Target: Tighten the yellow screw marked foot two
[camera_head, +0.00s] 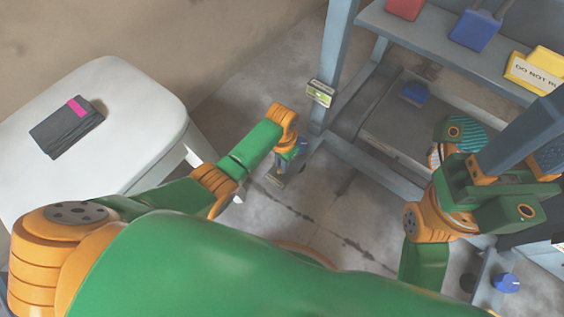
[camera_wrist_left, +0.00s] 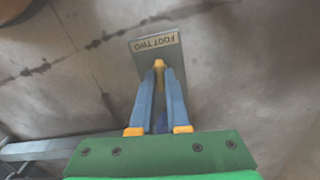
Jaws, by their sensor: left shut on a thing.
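The yellow screw (camera_wrist_left: 159,63) shows as a small yellow head between the fingertips of my left gripper (camera_wrist_left: 159,72) in the left wrist view. The gripper is shut on it, and the fingers hide most of the screw. It stands at a grey foot plate (camera_wrist_left: 143,59) with a label reading "FOOT TWO", upside down in this view. In the head view my left gripper (camera_head: 287,162) points down at the floor, beside the grey frame post. The foot plate (camera_head: 274,181) shows just below it.
A shelf holds red, blue and yellow blocks (camera_head: 537,70). A white stool (camera_head: 125,130) with a dark flat object (camera_head: 65,130) stands at the left. Concrete floor lies between.

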